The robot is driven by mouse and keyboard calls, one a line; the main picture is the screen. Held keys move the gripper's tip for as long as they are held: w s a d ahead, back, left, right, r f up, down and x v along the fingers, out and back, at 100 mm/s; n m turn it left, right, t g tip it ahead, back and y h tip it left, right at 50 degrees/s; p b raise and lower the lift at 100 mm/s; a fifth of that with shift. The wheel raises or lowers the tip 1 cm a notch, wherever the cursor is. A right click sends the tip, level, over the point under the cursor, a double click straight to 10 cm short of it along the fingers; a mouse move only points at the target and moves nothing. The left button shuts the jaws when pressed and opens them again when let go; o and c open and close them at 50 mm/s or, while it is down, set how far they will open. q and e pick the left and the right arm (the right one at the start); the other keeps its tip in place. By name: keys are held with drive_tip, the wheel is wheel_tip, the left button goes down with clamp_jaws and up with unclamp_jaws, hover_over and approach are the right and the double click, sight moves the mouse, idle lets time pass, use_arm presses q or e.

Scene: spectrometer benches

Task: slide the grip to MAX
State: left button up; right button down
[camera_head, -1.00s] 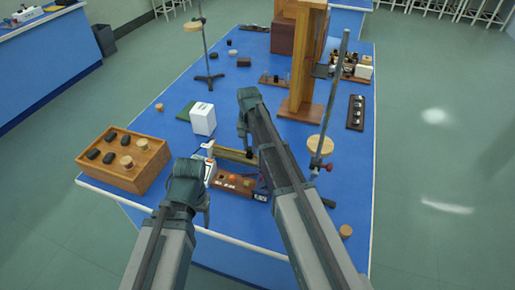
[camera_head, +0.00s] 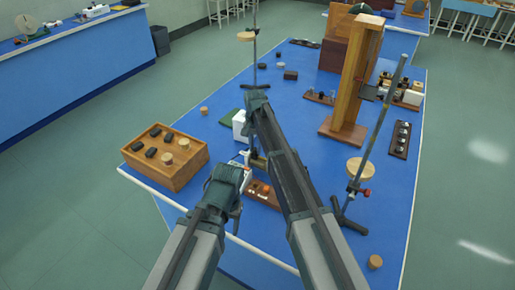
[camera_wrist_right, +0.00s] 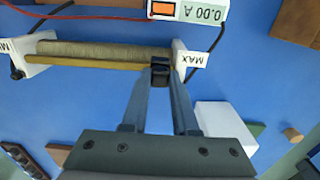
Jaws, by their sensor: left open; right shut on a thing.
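The rheostat (camera_wrist_right: 105,50) shows in the right wrist view as a wound coil and a brass rod between two white end plates. Its MAX plate (camera_wrist_right: 190,58) is on the right, its MIN plate (camera_wrist_right: 22,52) on the left. The black grip (camera_wrist_right: 160,73) is on the rod, close beside the MAX plate. My right gripper (camera_wrist_right: 160,84) is shut on the grip. In the head view my right arm hides most of the rheostat. My left gripper (camera_head: 238,212) is open, lower and nearer the bench's front edge; its fingers are partly hidden.
A meter reading 0.00 A (camera_wrist_right: 190,10) stands beside the rheostat. A white box (camera_wrist_right: 226,122) is close to my right gripper. A wooden tray (camera_head: 160,178) with black and cork pieces is at left. A wooden frame (camera_head: 352,90) and a clamp stand (camera_head: 380,125) are at right.

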sight(254, 148)
drive_tip(key=shift+w+a, duration=0.15)
drive_tip(key=shift+a, duration=0.05)
drive_tip(key=c, duration=0.7)
unclamp_jaws()
drive_tip(key=shift+a, duration=0.1)
drive_tip(key=shift+r, duration=0.1)
drive_tip(key=shift+r+p, duration=0.4)
drive_tip(key=shift+p, duration=0.05)
wheel_tip(254, 148, up, 13)
drive_tip(key=p, duration=1.3)
drive_tip(key=shift+f, duration=0.1)
